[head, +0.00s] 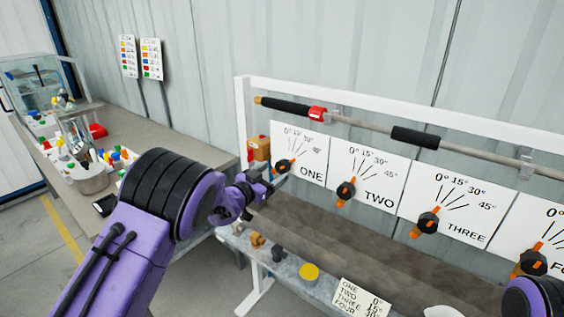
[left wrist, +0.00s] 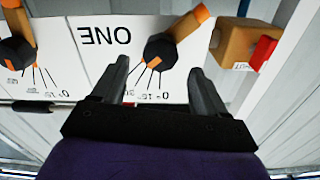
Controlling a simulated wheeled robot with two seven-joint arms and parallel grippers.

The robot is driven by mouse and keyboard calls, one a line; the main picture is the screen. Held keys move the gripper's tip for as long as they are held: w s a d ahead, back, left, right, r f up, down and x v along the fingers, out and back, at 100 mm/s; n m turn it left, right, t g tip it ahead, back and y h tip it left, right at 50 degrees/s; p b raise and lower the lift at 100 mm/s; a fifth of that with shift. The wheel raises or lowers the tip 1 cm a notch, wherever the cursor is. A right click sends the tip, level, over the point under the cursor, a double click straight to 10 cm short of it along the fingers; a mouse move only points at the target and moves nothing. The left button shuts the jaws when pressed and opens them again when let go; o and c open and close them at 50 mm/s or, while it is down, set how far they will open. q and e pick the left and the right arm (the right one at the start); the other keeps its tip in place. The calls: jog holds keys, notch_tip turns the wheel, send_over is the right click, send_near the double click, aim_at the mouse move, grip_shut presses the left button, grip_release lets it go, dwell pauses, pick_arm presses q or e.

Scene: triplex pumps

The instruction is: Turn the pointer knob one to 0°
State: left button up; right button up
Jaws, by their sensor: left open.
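Pointer knob one (head: 283,166) is a black hub with an orange pointer on the white ONE plate (head: 311,173). In the head view the pointer slants from lower left to upper right; the exact mark it meets is too small to tell. In the left wrist view, which is upside down, knob one (left wrist: 160,50) shows beyond my fingers, with its wide orange end to the upper right. My left gripper (head: 277,182) is open and empty, close in front of the knob. Its two fingers (left wrist: 160,78) are spread to either side below the knob, apparently apart from it. My right gripper is out of view.
Plates TWO (head: 379,197) and THREE (head: 466,234) carry similar knobs to the right. A brown box (head: 259,149) with red parts sits left of plate ONE. A rail with black grips (head: 415,137) runs above. A crowded bench (head: 190,145) stands at left.

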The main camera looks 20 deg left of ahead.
aim_at(280, 168)
pick_arm(q)
jog(key=p+x, duration=0.1)
jog(key=x, duration=0.5)
jog(key=shift+f, duration=0.1)
grip_shut()
jog(key=shift+a+n, duration=0.1)
jog(key=shift+n, duration=0.3)
jog(key=n+p, duration=0.1)
jog(key=n, duration=0.3)
jog(key=shift+n, duration=0.3)
jog(key=shift+a+n+p, duration=0.1)
jog(key=shift+n+p, duration=0.2)
jog(key=shift+n, duration=1.8)
